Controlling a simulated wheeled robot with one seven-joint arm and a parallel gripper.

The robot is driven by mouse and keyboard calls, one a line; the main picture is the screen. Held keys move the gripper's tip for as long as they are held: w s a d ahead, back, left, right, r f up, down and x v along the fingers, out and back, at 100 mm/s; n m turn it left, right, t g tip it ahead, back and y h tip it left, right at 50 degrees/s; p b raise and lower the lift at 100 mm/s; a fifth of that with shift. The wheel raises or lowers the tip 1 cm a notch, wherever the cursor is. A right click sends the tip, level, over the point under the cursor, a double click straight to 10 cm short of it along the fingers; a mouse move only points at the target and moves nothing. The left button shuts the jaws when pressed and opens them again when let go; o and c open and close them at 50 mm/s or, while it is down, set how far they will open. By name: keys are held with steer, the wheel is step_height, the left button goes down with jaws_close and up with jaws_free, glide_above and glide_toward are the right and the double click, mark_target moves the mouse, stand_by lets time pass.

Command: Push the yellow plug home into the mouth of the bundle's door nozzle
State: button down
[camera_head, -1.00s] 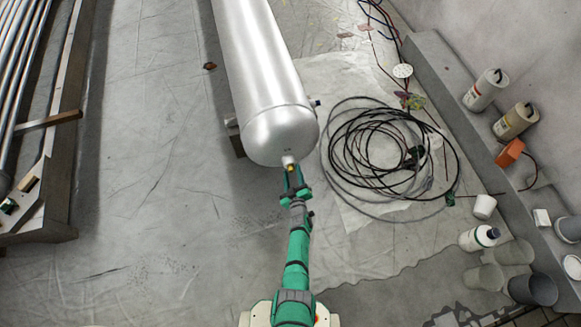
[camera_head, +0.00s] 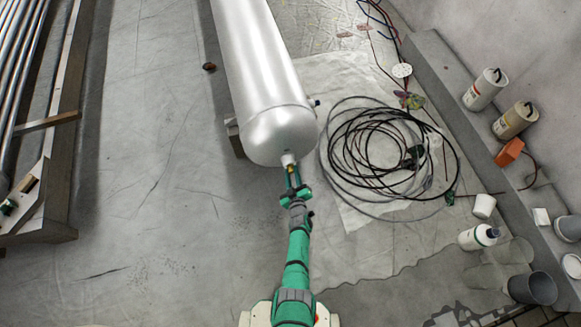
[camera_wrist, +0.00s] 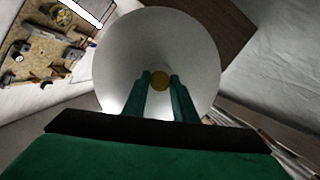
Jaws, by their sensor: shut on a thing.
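The bundle (camera_head: 262,80) is a long silver cylinder lying on the floor, with its rounded end towards me. A short pale door nozzle (camera_head: 288,158) sticks out of that end. My gripper (camera_head: 291,172) is shut on the yellow plug (camera_head: 291,168), right at the nozzle's mouth. In the wrist view the plug (camera_wrist: 160,82) shows as a dull yellow disc between my green fingertips, before the pale round end (camera_wrist: 120,60). The fingers and plug hide the nozzle there, so I cannot tell how deep the plug sits.
Coiled black cables (camera_head: 385,150) lie on a pale sheet right of the bundle. A rack of long pipes (camera_head: 30,80) stands at the left. Bottles and cups line the grey ledge (camera_head: 470,130) and floor at the right. The floor left of my arm is clear.

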steer(key=shift+s+d, duration=0.35)
steer(key=shift+s, duration=0.55)
steer(key=shift+s+d, duration=0.3)
steer(key=shift+s, duration=0.6)
steer(key=shift+s, duration=0.1)
steer(key=shift+s+d, duration=0.3)
steer(key=shift+s, duration=0.65)
steer(key=shift+s+d, duration=0.3)
steer(key=shift+s, duration=0.6)
